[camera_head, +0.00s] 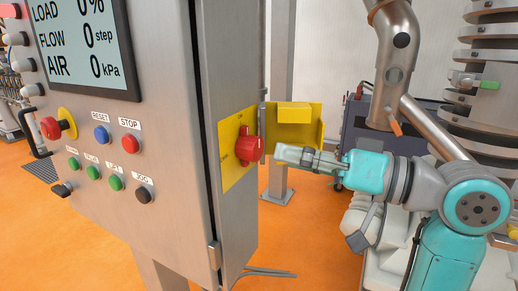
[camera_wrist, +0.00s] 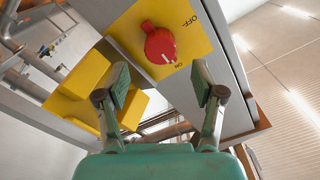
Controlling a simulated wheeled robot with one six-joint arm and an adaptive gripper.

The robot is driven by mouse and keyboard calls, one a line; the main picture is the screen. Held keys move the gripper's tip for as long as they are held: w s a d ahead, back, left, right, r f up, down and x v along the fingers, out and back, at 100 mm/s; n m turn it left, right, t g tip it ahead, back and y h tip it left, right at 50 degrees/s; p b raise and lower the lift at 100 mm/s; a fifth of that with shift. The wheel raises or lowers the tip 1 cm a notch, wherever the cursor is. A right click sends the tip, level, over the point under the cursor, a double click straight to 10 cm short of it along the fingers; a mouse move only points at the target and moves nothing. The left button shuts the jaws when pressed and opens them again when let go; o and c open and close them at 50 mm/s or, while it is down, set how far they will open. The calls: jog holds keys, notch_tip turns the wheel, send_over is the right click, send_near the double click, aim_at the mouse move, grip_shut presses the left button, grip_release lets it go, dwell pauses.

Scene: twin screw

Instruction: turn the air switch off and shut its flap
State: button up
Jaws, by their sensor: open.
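The air switch is a red rotary knob (camera_head: 248,147) on a yellow plate (camera_head: 232,172) on the cabinet's side. In the wrist view the knob (camera_wrist: 159,44) stands beyond my fingers, with OFF printed at the upper right of the plate and ON at its lower edge. The knob's pale mark is on the side near ON. The yellow flap (camera_head: 294,113) stands open to the right of the switch; it also shows at the left in the wrist view (camera_wrist: 67,107). My gripper (camera_wrist: 159,78) is open and empty, facing the knob and apart from it.
The cabinet front (camera_head: 160,185) carries a screen (camera_head: 84,45) and several buttons, including a red STOP button (camera_head: 131,144). A metal post (camera_head: 281,95) stands behind the flap. A dark cart (camera_head: 365,125) and a steel pipe (camera_head: 396,65) are behind my arm.

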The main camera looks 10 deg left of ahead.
aim_at(259, 151)
jog(key=x, duration=0.6)
jog(key=shift+a, duration=0.3)
jog(key=c, duration=1.1)
